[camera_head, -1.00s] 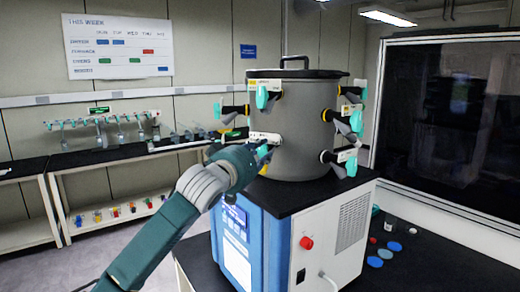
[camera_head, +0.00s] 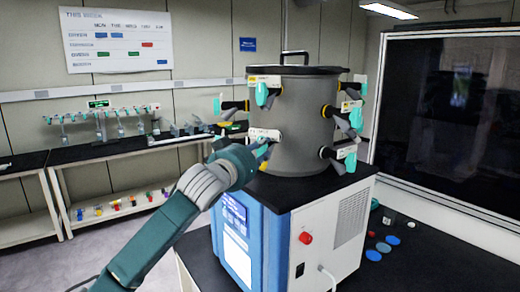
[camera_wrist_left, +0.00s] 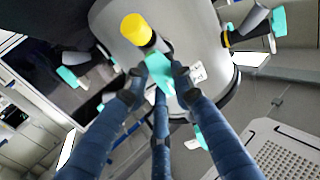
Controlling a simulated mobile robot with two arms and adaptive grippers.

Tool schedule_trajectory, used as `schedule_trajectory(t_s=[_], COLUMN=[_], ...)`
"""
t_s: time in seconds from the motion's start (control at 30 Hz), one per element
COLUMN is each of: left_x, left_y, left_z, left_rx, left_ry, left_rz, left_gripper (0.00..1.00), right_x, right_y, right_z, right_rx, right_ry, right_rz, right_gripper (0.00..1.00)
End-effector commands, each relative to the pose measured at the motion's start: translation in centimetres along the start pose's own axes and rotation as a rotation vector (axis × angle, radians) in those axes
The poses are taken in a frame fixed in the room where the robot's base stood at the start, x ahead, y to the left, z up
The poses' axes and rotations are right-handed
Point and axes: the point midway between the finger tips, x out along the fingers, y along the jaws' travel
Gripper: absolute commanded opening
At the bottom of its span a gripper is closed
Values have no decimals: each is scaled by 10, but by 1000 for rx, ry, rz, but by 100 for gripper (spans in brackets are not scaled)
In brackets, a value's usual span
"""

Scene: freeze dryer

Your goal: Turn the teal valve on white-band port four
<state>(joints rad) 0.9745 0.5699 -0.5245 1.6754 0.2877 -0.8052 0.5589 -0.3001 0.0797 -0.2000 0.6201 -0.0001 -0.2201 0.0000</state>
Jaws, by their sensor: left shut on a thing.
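The grey drum (camera_head: 302,120) stands on the freeze dryer's black top, with teal-valved ports around its side. My left gripper (camera_head: 262,148) is at the drum's front left, beside a white label (camera_head: 264,133). In the left wrist view a teal valve (camera_wrist_left: 159,70) sits between the fingertips of my left gripper (camera_wrist_left: 157,82), which are shut on it. In the head view the gripper hides most of this port. My right gripper is not in view.
Other teal valves stick out at the drum's upper front (camera_head: 262,94) and right side (camera_head: 356,119). The blue and white dryer cabinet (camera_head: 296,235) stands below. A dark glass panel (camera_head: 448,115) is at right. Shelves with small bottles (camera_head: 115,205) are at left.

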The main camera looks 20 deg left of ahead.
Motion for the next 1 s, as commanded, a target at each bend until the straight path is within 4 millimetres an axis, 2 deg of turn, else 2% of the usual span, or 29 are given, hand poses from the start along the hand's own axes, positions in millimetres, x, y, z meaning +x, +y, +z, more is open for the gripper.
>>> schedule_trajectory(t_s=[0.17, 0.2, 0.27, 0.3, 0.67, 0.77, 1.0], left_x=[0, 0, 0, 0, -6, -19, -71], left_y=[0, 0, 0, 0, 0, 0, 0], left_z=[2, 2, 2, 2, 1, 1, 2], left_rx=[-1, -1, -2, -2, -2, -3, 0], left_ry=[-4, -4, -4, -4, -1, 0, -2], left_rz=[0, 0, 0, 0, 1, 1, 1], left_gripper=[0, 30, 42, 44, 44, 44, 44], right_x=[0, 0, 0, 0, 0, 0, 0], right_y=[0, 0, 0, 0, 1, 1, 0], right_z=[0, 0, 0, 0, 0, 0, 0], right_rx=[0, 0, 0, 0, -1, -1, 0], right_ry=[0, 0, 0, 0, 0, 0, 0], right_rz=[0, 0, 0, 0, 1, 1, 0], right_gripper=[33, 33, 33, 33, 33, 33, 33])
